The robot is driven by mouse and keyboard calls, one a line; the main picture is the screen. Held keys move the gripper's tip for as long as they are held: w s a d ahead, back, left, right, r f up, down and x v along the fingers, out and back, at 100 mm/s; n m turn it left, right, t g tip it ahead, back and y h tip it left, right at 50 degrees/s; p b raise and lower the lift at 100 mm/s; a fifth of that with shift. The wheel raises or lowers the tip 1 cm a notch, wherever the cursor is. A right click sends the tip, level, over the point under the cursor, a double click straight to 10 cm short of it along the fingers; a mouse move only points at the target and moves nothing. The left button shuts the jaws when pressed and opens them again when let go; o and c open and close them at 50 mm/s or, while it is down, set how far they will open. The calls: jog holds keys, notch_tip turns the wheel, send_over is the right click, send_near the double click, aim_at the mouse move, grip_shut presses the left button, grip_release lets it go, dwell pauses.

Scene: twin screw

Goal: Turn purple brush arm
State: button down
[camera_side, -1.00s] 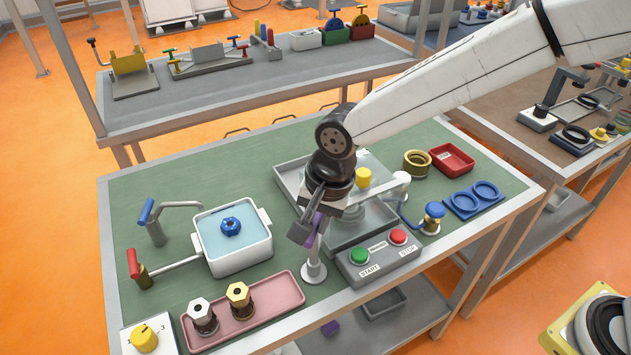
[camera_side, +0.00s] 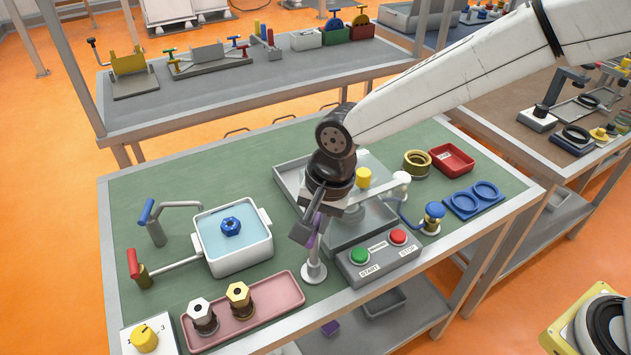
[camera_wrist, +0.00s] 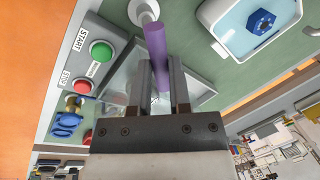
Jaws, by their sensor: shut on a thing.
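The purple brush arm (camera_wrist: 155,52) is a purple rod running from a round white post in the wrist view. In the side view a small part of the purple arm (camera_side: 317,231) shows beside my gripper, above the white post (camera_side: 313,270). My gripper (camera_wrist: 163,82) is shut on the purple arm, one finger on each side of it. In the side view my gripper (camera_side: 306,230) points down and hides much of the arm and part of the clear tank behind.
A grey box with green START (camera_side: 359,257) and red STOP (camera_side: 398,237) buttons stands close to the right. A white basin (camera_side: 233,262) with a blue nut and a pink tray (camera_side: 263,317) with two fittings lie left. A grey tray (camera_side: 288,178) sits behind.

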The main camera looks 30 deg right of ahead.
jog(key=shift+n, duration=0.4)
jog(key=n, duration=0.3)
jog(key=shift+w+n+g, duration=0.1)
jog(key=shift+n+g, duration=0.2)
jog(key=shift+n, duration=0.1)
jog(key=shift+w+n+g+y, duration=0.1)
jog(key=shift+n+g+y, duration=0.25)
jog(key=shift+n, duration=1.55)
jog(key=c, duration=0.6)
grip_release()
jog(key=shift+r, duration=0.15)
jog(key=shift+v, duration=3.8)
